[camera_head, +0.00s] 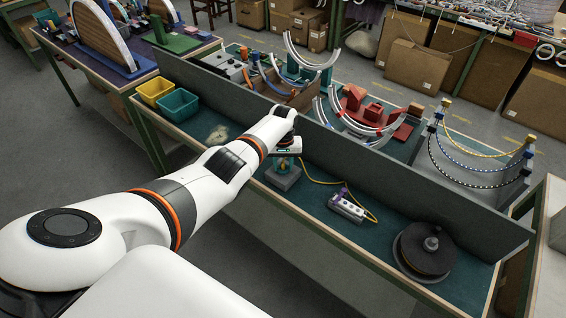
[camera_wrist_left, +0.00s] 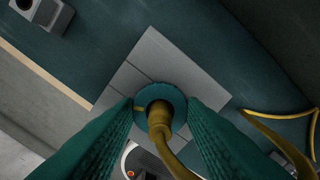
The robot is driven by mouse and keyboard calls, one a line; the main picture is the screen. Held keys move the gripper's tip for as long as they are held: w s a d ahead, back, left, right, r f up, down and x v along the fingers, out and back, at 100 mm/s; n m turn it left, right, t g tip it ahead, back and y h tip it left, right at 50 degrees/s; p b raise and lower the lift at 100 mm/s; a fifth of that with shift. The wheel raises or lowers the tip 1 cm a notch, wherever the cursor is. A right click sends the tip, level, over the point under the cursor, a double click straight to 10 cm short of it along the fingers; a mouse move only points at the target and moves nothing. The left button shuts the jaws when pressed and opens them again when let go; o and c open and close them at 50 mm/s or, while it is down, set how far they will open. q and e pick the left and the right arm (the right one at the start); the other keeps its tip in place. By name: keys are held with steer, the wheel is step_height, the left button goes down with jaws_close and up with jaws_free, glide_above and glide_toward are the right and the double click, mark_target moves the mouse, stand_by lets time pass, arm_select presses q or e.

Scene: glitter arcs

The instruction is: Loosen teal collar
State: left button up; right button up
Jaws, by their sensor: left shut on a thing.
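The teal collar (camera_wrist_left: 160,90) is a round ring around a brass-yellow plug (camera_wrist_left: 158,114) with a yellow cable. It sits over a square grey block (camera_wrist_left: 148,60), which stands on the dark teal bench top. My left gripper (camera_wrist_left: 160,106) is shut on the collar, with one teal ribbed finger at each side. In the head view my left gripper (camera_head: 285,163) points down over the grey block (camera_head: 283,180), and the collar is mostly hidden there. My right gripper is not in view.
The yellow cable (camera_head: 322,183) runs right to a white strip (camera_head: 347,208) with a purple part. A dark reel (camera_head: 411,259) stands at the bench's right end. A yellow bin (camera_head: 153,89) and a teal bin (camera_head: 180,107) stand left. A grey divider (camera_head: 385,181) runs behind.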

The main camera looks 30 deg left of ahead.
mark_target(283, 163)
arm_select(q)
steer(key=shift+s+d+f+n, duration=0.15)
steer(key=shift+s+f+n, duration=0.1)
steer(key=shift+f+n, duration=0.15)
steer(key=o, duration=1)
steer(key=shift+w+r, duration=0.1)
steer(key=shift+w, duration=0.1)
step_height(283, 163, up, 4)
steer(key=shift+w+p, duration=0.1)
steer(key=shift+p, duration=0.85)
step_height(283, 163, up, 8)
